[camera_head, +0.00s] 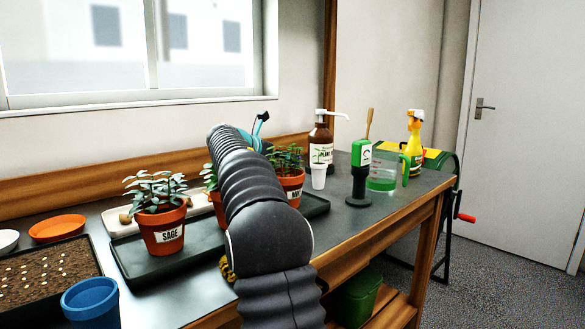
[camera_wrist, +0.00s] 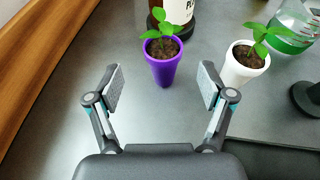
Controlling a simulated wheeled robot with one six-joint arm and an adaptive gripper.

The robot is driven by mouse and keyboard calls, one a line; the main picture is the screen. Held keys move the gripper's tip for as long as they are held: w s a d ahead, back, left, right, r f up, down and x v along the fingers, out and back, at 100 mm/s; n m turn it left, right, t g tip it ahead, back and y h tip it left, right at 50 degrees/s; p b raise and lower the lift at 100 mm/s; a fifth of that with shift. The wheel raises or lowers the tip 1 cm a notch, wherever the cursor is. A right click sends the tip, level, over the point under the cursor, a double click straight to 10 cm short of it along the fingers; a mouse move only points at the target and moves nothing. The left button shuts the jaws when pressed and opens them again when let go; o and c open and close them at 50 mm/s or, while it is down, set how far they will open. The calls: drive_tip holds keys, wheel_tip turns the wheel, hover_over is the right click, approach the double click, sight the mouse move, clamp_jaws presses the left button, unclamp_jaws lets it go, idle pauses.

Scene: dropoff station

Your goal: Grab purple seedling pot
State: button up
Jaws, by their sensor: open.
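The purple seedling pot (camera_wrist: 163,66) stands upright on the grey bench top in the wrist view, with a small green seedling in dark soil. My gripper (camera_wrist: 160,86) is open and empty, its two fingers on either side of the space just in front of the pot. The fingers look apart from the pot. In the head view my arm hides most of my gripper and I cannot make out the purple pot.
A white seedling pot (camera_wrist: 243,64) stands right of the purple one, near my right finger. A brown bottle (camera_head: 321,140) is behind. A green-labelled device (camera_head: 361,172), a measuring jug (camera_head: 383,173) and a yellow spray bottle (camera_head: 414,143) stand further right. A sage pot (camera_head: 163,229) is left.

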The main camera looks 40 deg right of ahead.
sight(293, 164)
drive_tip(key=shift+r+x, duration=0.2)
drive_tip(key=shift+x, duration=2.45)
drive_tip(key=shift+s, duration=0.2)
drive_tip(key=c, duration=1.3)
